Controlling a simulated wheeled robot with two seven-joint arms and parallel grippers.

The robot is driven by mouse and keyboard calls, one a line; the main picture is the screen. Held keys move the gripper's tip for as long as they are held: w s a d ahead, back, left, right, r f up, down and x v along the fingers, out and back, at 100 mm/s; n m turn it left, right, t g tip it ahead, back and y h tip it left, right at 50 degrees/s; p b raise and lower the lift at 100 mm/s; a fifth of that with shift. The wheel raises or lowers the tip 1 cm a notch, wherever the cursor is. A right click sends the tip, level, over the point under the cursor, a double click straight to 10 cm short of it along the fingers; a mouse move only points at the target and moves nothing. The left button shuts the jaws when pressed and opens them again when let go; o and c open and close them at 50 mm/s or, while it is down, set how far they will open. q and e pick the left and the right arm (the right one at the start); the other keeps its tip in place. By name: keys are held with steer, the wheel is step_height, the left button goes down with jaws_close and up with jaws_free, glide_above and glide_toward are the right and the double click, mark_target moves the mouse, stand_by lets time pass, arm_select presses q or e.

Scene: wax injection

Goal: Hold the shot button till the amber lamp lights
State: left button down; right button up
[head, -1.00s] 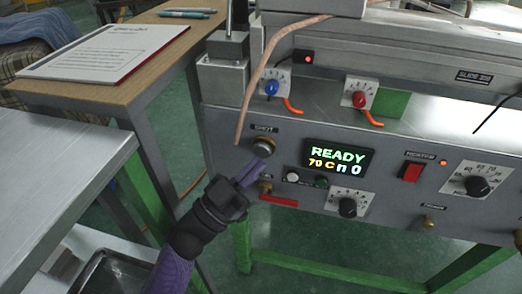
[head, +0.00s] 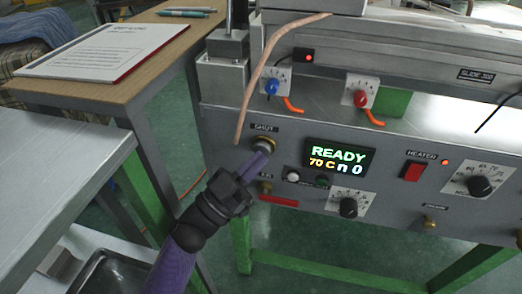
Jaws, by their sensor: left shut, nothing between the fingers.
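The shot button (head: 264,143) is a round metallic knob under the SHOT label on the left of the grey machine panel (head: 225,150). My left gripper (head: 261,156) is shut and empty, with its purple fingertips at the lower edge of the button. They seem to touch it, but I cannot tell whether it is pressed. The display (head: 338,158) reads READY, 70 C, n 0. A small orange-red lamp (head: 445,162) glows beside the HEATER label. I cannot tell which lamp is the amber one. My right gripper is not in view.
A red heater switch (head: 413,171) is to the right. A wooden table (head: 120,95) stands at left.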

arm_select(q)
steer(key=shift+w, duration=0.2)
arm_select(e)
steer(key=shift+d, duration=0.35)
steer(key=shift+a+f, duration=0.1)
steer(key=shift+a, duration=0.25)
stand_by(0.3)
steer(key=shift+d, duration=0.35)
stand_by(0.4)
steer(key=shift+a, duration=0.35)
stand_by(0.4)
arm_select(q)
steer(key=shift+s+a+p, duration=0.2)
steer(key=shift+s+p, duration=0.35)
steer(key=shift+s, duration=0.3)
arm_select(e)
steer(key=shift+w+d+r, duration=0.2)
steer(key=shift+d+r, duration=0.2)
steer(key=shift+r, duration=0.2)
